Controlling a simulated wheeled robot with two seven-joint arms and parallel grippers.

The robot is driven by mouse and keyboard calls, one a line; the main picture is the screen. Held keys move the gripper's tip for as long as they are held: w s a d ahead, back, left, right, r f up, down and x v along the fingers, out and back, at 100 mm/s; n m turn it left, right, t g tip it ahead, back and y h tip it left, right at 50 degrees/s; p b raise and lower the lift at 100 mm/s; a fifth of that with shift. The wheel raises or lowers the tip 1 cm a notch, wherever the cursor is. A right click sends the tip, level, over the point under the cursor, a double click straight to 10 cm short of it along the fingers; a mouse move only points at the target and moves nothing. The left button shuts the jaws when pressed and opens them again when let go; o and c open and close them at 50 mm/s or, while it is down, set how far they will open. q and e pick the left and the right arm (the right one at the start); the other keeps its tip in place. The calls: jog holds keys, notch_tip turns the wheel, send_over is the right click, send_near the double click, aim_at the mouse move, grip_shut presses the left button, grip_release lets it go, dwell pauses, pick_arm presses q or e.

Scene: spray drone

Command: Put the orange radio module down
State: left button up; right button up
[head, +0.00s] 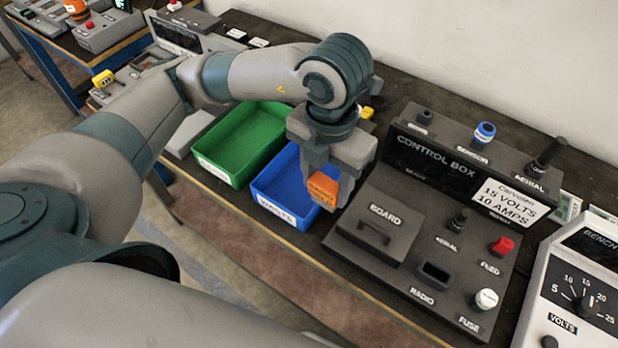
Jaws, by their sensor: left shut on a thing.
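My left gripper (325,185) is shut on the orange radio module (322,188). It holds the module over the right part of the blue tray (268,183), close to the left edge of the control box (425,230). I cannot tell how high the module is above the tray. The control box has a dark slot labelled RADIO (434,273) that looks empty. My right gripper is not in view.
A green tray (236,150) stands left of the blue one. The control box carries a BOARD lid (385,222), a red FEED part (502,246), a FUSE knob (486,299) and a blue-capped SENSOR part (484,133). A bench supply (575,285) stands at the right.

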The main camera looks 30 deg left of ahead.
pick_arm(q)
jog(key=shift+n, duration=0.3)
jog(key=w+a+f+p, duration=0.2)
jog(key=w+a+f, duration=0.5)
jog(key=a, duration=0.2)
jog(key=shift+w, duration=0.15)
jog(key=shift+f+p, duration=0.1)
jog(key=shift+p, duration=0.25)
notch_tip(320, 180, down, 3)
jog(key=shift+r+p, duration=0.2)
jog(key=shift+p, duration=0.5)
jog(key=shift+f, duration=0.6)
